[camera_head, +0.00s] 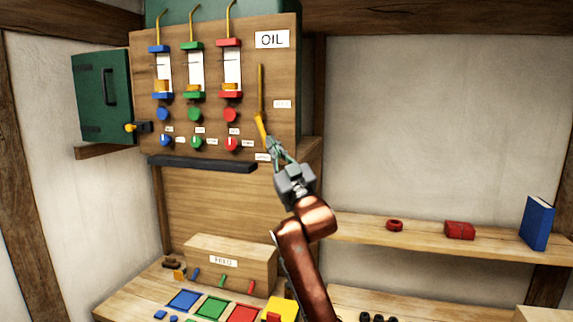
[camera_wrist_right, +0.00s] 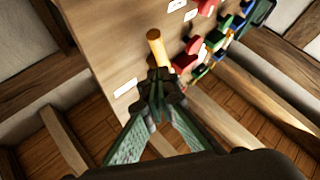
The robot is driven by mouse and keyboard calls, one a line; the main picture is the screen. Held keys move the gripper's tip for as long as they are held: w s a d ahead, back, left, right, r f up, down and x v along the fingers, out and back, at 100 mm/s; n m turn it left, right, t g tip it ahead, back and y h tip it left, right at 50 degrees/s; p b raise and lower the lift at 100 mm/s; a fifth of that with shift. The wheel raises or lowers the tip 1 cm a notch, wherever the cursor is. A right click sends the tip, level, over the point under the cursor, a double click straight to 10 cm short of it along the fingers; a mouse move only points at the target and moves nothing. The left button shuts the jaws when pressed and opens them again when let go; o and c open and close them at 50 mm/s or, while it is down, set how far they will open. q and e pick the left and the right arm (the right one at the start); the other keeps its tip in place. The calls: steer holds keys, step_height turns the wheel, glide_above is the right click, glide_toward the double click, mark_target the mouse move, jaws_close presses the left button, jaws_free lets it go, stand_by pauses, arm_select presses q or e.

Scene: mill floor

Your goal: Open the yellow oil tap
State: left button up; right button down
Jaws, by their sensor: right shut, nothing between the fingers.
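The yellow oil tap's lever (camera_head: 261,128) is on the right part of the wooden oil panel, below a thin vertical yellow pipe (camera_head: 260,88). The lever slants slightly down to the right. In the right wrist view a yellow-orange rod (camera_wrist_right: 156,46), seemingly the lever, stands just beyond the fingertips. My right gripper (camera_head: 271,147) is shut and empty, with its fingertips at the lever's lower end; it also shows in the right wrist view (camera_wrist_right: 158,82). I cannot tell whether they touch. My left gripper is not in view.
Blue, green and red gauges with knobs (camera_head: 230,115) sit left of the lever. A green door (camera_head: 103,97) stands open at the far left. A dark ledge (camera_head: 203,164) runs below the panel. A wooden shelf (camera_head: 430,238) at right holds red items and a blue book (camera_head: 537,223).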

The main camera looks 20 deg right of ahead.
steer(key=r+b+v, duration=0.1)
steer(key=b+v, duration=0.1)
steer(key=v, duration=0.9)
steer(key=shift+s+a+b, duration=0.4)
steer(key=shift+a, duration=0.1)
